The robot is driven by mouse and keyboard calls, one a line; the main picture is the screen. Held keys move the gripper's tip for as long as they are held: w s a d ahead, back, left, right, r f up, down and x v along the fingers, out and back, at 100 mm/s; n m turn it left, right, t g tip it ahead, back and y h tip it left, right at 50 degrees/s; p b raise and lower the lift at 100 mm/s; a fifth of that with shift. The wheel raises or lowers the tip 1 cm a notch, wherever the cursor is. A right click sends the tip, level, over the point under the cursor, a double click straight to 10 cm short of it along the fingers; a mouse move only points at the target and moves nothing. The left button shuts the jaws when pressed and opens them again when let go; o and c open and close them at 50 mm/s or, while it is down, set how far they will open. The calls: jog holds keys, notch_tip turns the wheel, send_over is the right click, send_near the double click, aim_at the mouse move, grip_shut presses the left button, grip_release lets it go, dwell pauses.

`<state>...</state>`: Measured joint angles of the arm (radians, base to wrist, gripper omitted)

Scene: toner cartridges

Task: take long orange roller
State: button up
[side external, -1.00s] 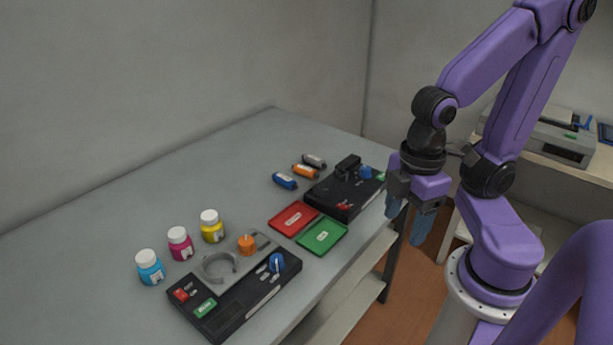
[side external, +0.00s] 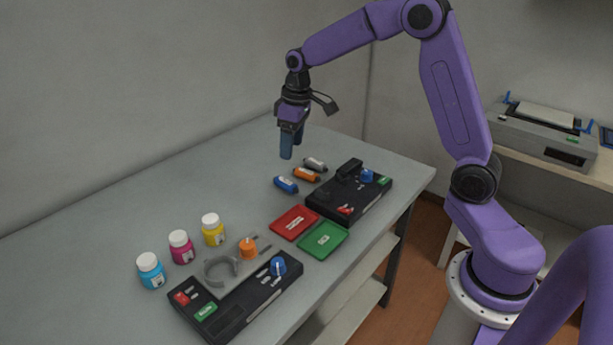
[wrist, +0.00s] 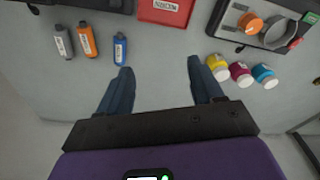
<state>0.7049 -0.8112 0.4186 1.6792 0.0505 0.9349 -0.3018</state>
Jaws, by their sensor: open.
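The orange roller (side external: 306,174) lies on the grey table between a blue roller (side external: 286,185) and a grey roller (side external: 314,164). In the wrist view the orange roller (wrist: 87,40) is at the upper left, with the grey roller (wrist: 63,41) on its left and the blue roller (wrist: 120,49) on its right. My gripper (side external: 292,150) hangs above the table near the rollers, fingers pointing down. In the wrist view its two fingers (wrist: 163,88) are apart with nothing between them. The rollers lie outside the fingers, to the left.
A black device (side external: 350,190) stands right of the rollers. A red tray (side external: 294,222) and a green tray (side external: 323,239) lie in front. Cyan (side external: 151,271), magenta (side external: 181,247) and yellow (side external: 213,230) bottles stand left, beside another black device (side external: 235,300). The table's back is clear.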

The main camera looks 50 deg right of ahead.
jog(key=w+d+f+m, duration=0.2)
jog(key=w+d, duration=0.1)
jog(key=d, duration=0.5)
jog(key=w+d+f+m, duration=0.15)
jog(key=w+d, duration=0.25)
jog(key=d, duration=0.4)
send_over(307, 171)
jog(key=shift+t, duration=0.3)
jog(key=f, duration=1.2)
jog(key=shift+s+a+f, duration=0.1)
jog(key=shift+s+a, duration=0.1)
jog(key=shift+s, duration=0.1)
jog(key=shift+w+d+f, duration=0.1)
jog(key=shift+w+f, duration=0.1)
jog(key=shift+f, duration=1.15)
jog(key=shift+w+d+f, duration=0.1)
jog(key=shift+w+f, duration=0.05)
jog(key=shift+f, duration=1.15)
jog(key=c, duration=1.2)
